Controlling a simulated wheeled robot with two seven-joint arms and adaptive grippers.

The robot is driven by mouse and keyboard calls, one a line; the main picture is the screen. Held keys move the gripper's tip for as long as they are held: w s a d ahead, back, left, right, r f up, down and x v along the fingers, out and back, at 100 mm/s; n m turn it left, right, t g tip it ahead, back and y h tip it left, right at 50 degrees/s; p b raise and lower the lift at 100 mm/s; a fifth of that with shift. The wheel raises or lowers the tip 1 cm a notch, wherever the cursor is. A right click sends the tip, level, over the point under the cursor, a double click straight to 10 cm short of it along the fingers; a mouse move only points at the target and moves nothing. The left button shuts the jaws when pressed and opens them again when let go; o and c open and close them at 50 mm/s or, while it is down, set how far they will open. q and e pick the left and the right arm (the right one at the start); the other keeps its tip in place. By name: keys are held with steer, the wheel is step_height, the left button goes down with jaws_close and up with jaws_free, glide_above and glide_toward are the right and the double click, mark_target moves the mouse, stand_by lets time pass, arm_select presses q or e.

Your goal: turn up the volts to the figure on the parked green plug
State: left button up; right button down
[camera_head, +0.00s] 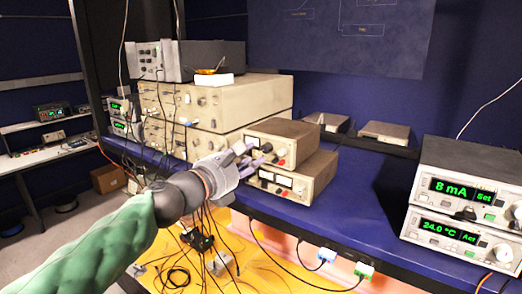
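Two beige bench supplies with meters and knobs are stacked mid-bench: the upper supply (290,142) and the lower supply (315,180). My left gripper (254,161) is in front of their left side, close to the upper supply's front. Its fingers overlap the panels, so I cannot tell whether they touch a knob or are open. The green plug (364,270) is parked at the bench's front edge, right of a blue plug (327,255). Any figure on it is too small to read. My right gripper is out of view.
A stack at right has an upper unit (460,186) reading 8 mA and a lower unit (446,231) reading 24.0 °C. Larger beige instruments (242,100) stand behind my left arm. Dark cables hang below it. The blue bench top (355,200) is clear between the stacks.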

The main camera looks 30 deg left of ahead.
mark_target(264, 149)
arm_select(q)
steer(key=w, duration=0.5)
steer(key=shift+d, duration=0.3)
steer(key=shift+s, duration=0.1)
jaws_close()
